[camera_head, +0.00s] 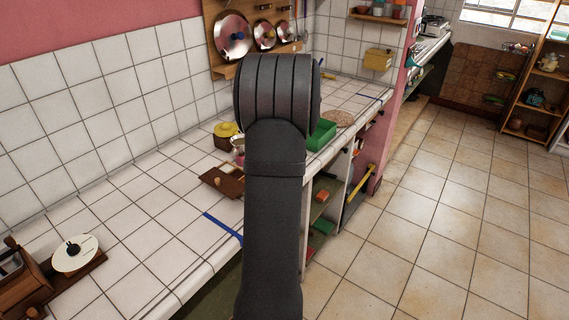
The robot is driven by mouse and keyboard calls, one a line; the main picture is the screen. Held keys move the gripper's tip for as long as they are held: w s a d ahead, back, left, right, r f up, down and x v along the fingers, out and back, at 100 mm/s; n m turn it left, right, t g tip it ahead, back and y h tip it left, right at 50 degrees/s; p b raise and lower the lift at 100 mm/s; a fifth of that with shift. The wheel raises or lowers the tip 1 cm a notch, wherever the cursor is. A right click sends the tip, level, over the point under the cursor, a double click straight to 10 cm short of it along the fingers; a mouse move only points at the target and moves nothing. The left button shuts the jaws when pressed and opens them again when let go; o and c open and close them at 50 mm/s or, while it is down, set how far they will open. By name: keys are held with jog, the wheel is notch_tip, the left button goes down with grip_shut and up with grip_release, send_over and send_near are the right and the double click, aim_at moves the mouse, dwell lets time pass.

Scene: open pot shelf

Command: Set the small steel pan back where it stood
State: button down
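My dark arm fills the middle of the view and hides part of the tiled counter and the shelf under it. My gripper is not visible. A small silvery rim (237,143) shows just left of the arm, beside a brown pot with a yellow lid (226,130). I cannot tell whether it is the small steel pan, since the arm covers the rest. The open shelf (324,200) under the counter shows partly to the right of the arm, with a few red and green things on it.
A brown board (222,182) lies on the white tiled counter (130,215). A white round lid (75,254) and a wooden box (22,290) are at the left front. A green box (321,134) stands behind the arm. The floor (440,200) at right is clear.

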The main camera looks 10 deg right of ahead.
jog(key=shift+f, duration=0.35)
jog(key=c, duration=1.4)
grip_release()
jog(key=shift+o, duration=0.2)
jog(key=shift+r, duration=3.5)
jog(key=shift+f, duration=0.1)
jog(key=shift+f, duration=3.45)
